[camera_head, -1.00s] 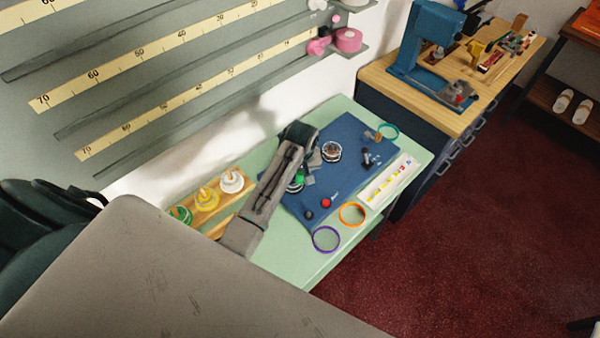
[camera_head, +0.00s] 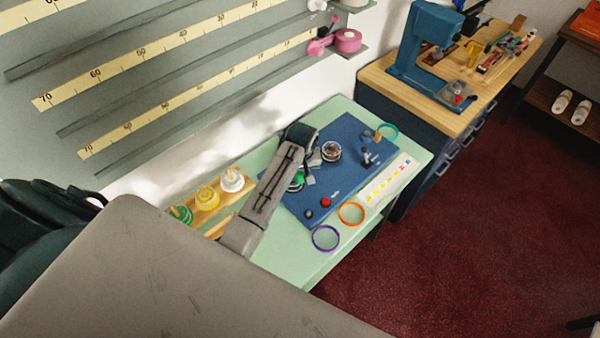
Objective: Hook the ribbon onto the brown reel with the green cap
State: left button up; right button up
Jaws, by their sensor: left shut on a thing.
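My left arm reaches over the blue mat (camera_head: 345,190), and its gripper (camera_head: 314,159) is shut, low over the mat's left part. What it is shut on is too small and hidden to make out. A small green part, perhaps the green cap (camera_head: 298,178), shows just beside my arm, and the reel under it is mostly hidden by the arm. A second reel, pale-rimmed with a brown top (camera_head: 331,151), stands to the right of the gripper, apart from it. I cannot clearly make out the ribbon. My right gripper is out of view.
Purple (camera_head: 325,238), orange (camera_head: 351,213) and teal (camera_head: 387,131) rings lie around the mat. A red knob (camera_head: 325,202) and a dark one sit at its front. A wooden rack (camera_head: 238,209) with green, yellow and white spools stands left of my arm. A white card (camera_head: 389,180) lies right.

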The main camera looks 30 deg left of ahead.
pick_arm(q)
jog(key=shift+s+d+f, duration=0.3)
jog(key=shift+s+f, duration=0.3)
jog(key=shift+f, duration=0.3)
dwell(0.6)
jog(key=shift+r, duration=0.15)
jog(key=shift+w+a+r, duration=0.15)
jog(key=shift+w+r, duration=0.3)
jog(key=shift+r, duration=0.2)
jog(key=shift+w+a+r, duration=0.1)
jog(key=shift+a+r, duration=0.05)
jog(key=shift+r, duration=1.6)
jog(key=shift+f, duration=0.1)
